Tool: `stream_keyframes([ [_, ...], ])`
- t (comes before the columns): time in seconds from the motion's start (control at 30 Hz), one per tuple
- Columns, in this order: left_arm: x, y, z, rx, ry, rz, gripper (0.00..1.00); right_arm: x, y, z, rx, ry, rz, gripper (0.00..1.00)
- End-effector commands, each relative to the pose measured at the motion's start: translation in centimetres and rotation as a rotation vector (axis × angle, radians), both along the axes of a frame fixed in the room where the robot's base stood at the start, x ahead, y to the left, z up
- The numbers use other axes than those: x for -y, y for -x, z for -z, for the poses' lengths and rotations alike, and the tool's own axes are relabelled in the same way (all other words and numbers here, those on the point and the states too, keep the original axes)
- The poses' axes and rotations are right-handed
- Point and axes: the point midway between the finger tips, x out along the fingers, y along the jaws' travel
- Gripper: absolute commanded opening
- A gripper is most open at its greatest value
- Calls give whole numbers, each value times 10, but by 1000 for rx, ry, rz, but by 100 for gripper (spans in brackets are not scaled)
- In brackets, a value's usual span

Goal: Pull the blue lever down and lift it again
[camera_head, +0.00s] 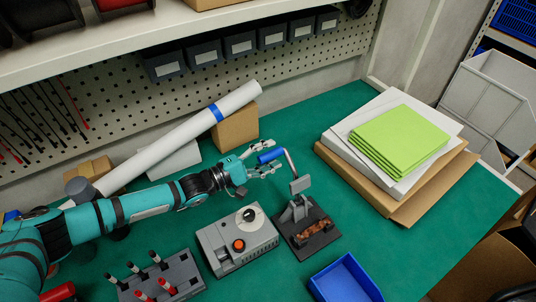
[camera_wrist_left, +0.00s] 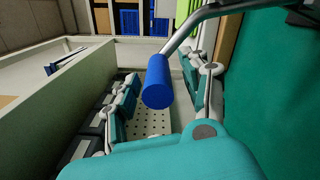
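The blue lever handle (camera_head: 270,155) sits at the upper end of a bent grey rod, which rises from a dark press-like fixture (camera_head: 322,241) on the green table. The lever stands raised. A copper-coloured piece (camera_head: 313,229) lies on the fixture's base. My left gripper (camera_head: 265,161) is at the handle, with its fingers spread. In the left wrist view the blue handle (camera_wrist_left: 157,84) is between the two fingers, with a visible gap on each side. My right gripper is not in view.
A grey control box (camera_head: 237,240) with an orange button stands left of the fixture. A blue bin (camera_head: 345,280) is in front, and a rack of terminals (camera_head: 163,281) at lower left. Green folders (camera_head: 399,138) lie on stacked boards at right. A white roll (camera_head: 180,138) leans behind my left arm.

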Motion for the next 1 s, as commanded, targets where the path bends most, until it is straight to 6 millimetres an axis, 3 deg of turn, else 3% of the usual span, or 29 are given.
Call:
stream_keyframes([
  [0.27, -8, 7, 1, 0, 0, 1, 47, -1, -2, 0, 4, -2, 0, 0],
  [0.7, -79, 57, 1, -1, -2, 0, 47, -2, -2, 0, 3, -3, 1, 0],
  [1.0, -97, 70, 0, -1, 1, 0, 47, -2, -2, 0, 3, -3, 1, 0],
])
